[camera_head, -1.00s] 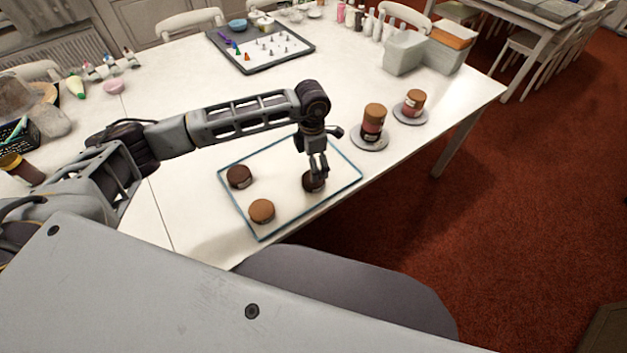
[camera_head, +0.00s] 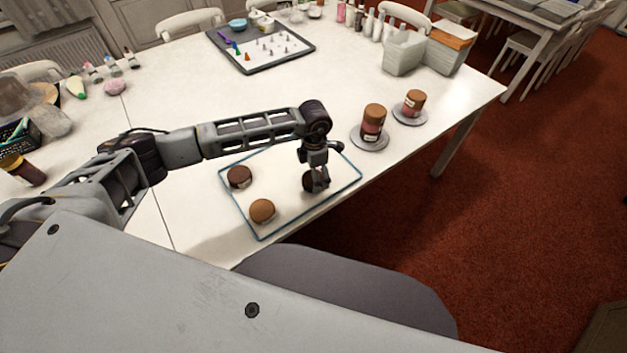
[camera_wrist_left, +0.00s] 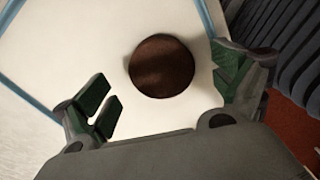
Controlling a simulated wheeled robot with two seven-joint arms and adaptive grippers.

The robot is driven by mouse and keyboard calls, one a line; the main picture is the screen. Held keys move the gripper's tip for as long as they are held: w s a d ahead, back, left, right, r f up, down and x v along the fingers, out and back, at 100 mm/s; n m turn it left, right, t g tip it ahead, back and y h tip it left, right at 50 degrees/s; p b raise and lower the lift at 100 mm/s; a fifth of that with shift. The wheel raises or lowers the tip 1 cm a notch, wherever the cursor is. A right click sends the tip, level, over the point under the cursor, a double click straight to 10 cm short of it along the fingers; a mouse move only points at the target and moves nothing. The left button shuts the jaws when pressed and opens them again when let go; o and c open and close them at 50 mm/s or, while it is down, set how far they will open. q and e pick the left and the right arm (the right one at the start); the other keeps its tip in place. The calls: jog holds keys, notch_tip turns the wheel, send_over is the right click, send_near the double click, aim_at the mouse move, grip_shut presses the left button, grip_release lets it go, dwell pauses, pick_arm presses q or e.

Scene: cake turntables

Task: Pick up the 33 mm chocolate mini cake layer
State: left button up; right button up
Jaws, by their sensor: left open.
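My left gripper (camera_head: 317,184) is over the right part of a white tray with a blue rim (camera_head: 240,207). In the left wrist view the left gripper (camera_wrist_left: 168,98) is open, with green-padded fingers on both sides of a dark chocolate cake layer (camera_wrist_left: 161,66). The fingers do not visibly touch it. In the head view that layer is largely hidden by the gripper. A second dark layer (camera_head: 240,177) and a lighter brown layer (camera_head: 262,210) sit on the tray's left part. The layers' sizes cannot be read. My right gripper is not in view.
Two cake stacks, one nearer (camera_head: 374,121) and one farther (camera_head: 414,103), stand on grey turntables right of the tray. A dark tray with piping tips (camera_head: 262,47) lies at the back. White table is clear between. The table's edge is close to the tray's right side.

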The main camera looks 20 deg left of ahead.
pick_arm(q)
notch_tip(320, 180, down, 3)
jog(key=shift+d+r, duration=0.15)
jog(key=shift+r, duration=0.05)
jog(key=shift+f, duration=0.2)
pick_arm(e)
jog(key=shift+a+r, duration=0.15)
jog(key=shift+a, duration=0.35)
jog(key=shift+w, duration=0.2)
pick_arm(q)
jog(key=shift+c, duration=0.5)
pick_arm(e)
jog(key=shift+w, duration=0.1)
